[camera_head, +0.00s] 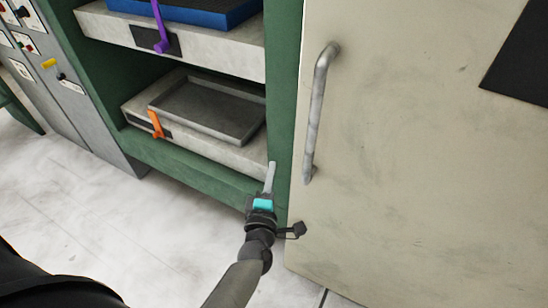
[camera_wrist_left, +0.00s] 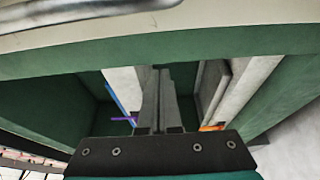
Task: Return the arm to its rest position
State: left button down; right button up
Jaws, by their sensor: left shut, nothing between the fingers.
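My left gripper (camera_head: 271,176) is in the lower middle of the head view, with its arm coming up from the bottom edge. Its fingers are shut and empty. They point toward the green frame of the press, close to the edge of the beige door; I cannot tell if they touch. In the left wrist view the two shut fingers (camera_wrist_left: 160,95) stand side by side before the open press. My right gripper is not in view.
The beige door (camera_head: 420,170) with a metal handle (camera_head: 317,110) fills the right. The green press (camera_head: 190,177) has a lower shelf with a dark tray (camera_head: 210,108) and an orange lever (camera_head: 155,123); above are a purple lever (camera_head: 160,30) and blue foam (camera_head: 190,12). A grey control panel (camera_head: 90,110) stands left. The floor is clear.

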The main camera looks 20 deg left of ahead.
pick_arm(q)
jog(key=v, duration=0.3)
jog(key=shift+s, duration=0.2)
jog(key=shift+f, duration=0.1)
jog(key=s+d+f+m+g+h, duration=0.25)
jog(key=s+f+m, duration=0.2)
jog(key=f, duration=0.35)
jog(key=s+d+f+m+g+h, duration=0.1)
jog(key=s+f+m+g, duration=0.3)
jog(key=f, duration=0.5)
jog(key=s+d+f+m+g+h, duration=0.1)
jog(key=s+d+f+m+h, duration=0.1)
jog(key=s+f+m, duration=0.45)
jog(key=s+a+f+m+g, duration=0.3)
jog(key=s+f, duration=0.4)
jog(key=s, duration=0.4)
jog(key=s+a+f+m+g+b, duration=0.1)
jog(key=s+a+f+m+g, duration=0.2)
jog(key=s, duration=0.8)
notch_tip(320, 180, down, 5)
jog(key=m+g+y, duration=0.1)
jog(key=m+g, duration=0.1)
jog(key=g, duration=0.1)
jog(key=shift+a+b, duration=0.2)
jog(key=shift+b, duration=0.1)
jog(key=shift+r, duration=0.15)
